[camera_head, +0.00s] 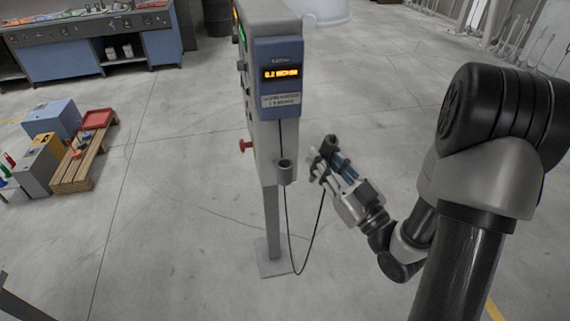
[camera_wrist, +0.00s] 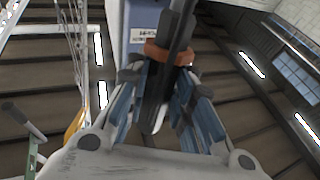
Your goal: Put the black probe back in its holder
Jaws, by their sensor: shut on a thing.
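The black probe (camera_head: 331,146) is held in my gripper (camera_head: 326,168), just right of the post-mounted instrument box. In the wrist view the probe (camera_wrist: 178,28) stands between the blue-padded fingers of my gripper (camera_wrist: 160,92), with an orange-brown band (camera_wrist: 156,51) around it. The holder (camera_head: 285,172) is a small grey cup on the lower side of the box. It is apart from the probe, a short way to its left in the head view. A black cable (camera_head: 316,243) loops down from the gripper to the post. The probe's lower end is partly hidden by the fingers.
The blue display panel (camera_head: 280,80) has lit orange digits and sits above the holder. A red knob (camera_head: 245,146) sticks out on the left of the box. The post stands on a base plate (camera_head: 274,262). A wooden pallet (camera_head: 84,160) and boxes stand left. Floor around the post is clear.

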